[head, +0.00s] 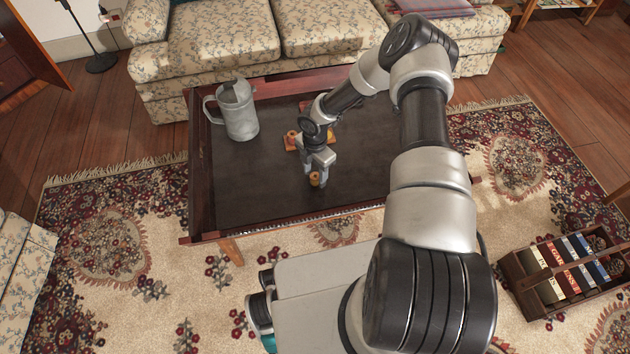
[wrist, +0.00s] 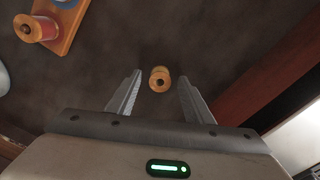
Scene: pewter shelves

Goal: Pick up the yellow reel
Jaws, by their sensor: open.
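The yellow reel (head: 315,179) stands on the dark top of the coffee table in the head view. In the wrist view the yellow reel (wrist: 159,79) lies between and just beyond the two fingertips, with its dark centre hole showing. My gripper (head: 317,172) is over the table at the reel, its fingers pointing down. In the wrist view my gripper (wrist: 158,84) is open, with a finger on each side of the reel and a visible gap to both. The fingers partly hide the reel in the head view.
A wooden board (wrist: 64,22) with a red-wound reel (wrist: 37,28) lies close by. A grey metal pitcher (head: 238,112) stands on the table (head: 262,195) at left. The table has a raised wooden rim. A sofa (head: 220,35) stands behind; a book crate (head: 560,272) is at right.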

